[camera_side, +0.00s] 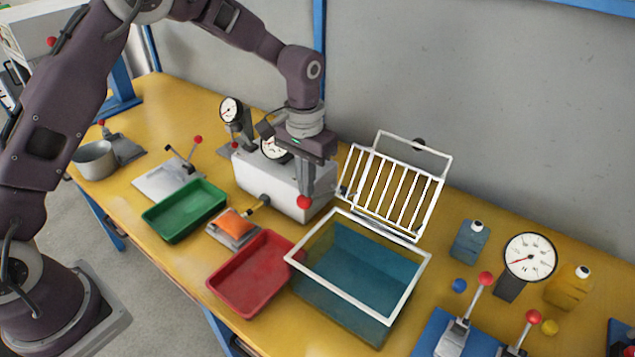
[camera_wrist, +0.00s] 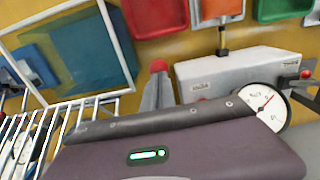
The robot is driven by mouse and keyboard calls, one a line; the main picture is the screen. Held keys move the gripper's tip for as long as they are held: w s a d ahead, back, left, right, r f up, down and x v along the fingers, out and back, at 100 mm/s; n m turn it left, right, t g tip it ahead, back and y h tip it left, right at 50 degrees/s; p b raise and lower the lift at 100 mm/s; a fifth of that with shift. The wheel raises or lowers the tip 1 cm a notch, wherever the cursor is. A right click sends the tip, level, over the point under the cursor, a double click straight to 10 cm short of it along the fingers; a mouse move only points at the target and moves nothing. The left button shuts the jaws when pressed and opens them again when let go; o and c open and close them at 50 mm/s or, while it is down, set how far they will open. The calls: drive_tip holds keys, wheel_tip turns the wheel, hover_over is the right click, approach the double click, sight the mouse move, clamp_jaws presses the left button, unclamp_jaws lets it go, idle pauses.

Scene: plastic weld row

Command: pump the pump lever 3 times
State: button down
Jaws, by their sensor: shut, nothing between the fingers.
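A lever with a red knob (camera_side: 304,202) is at the front right end of a white box (camera_side: 268,184) with a round dial (camera_side: 275,148). I take it for the pump lever; its shaft is hidden. My gripper (camera_side: 307,188) points down with its fingers shut and empty, the tips right at the red knob. In the wrist view the knob (camera_wrist: 158,66) shows just beyond the fingertips (camera_wrist: 155,82), beside the white box (camera_wrist: 235,75). I cannot tell whether the tips touch it.
A white-framed blue tank (camera_side: 360,262) with a raised white grid lid (camera_side: 398,190) stands close on the right. A red tray (camera_side: 250,275), an orange pad (camera_side: 236,224) and a green tray (camera_side: 185,210) lie in front. Other red-knobbed levers (camera_side: 485,279) stand at the right front.

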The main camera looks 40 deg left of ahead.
sight(302, 198)
drive_tip(key=shift+s+f, duration=0.1)
drive_tip(key=shift+f, duration=0.2)
drive_tip(key=shift+s+f, duration=0.35)
drive_tip(key=shift+f, duration=0.4)
drive_tip(key=shift+s+f, duration=0.35)
drive_tip(key=shift+f, duration=0.5)
drive_tip(key=shift+w, duration=0.1)
wheel_tip(302, 198, up, 10)
drive_tip(key=w, duration=0.2)
drive_tip(key=shift+w, duration=0.25)
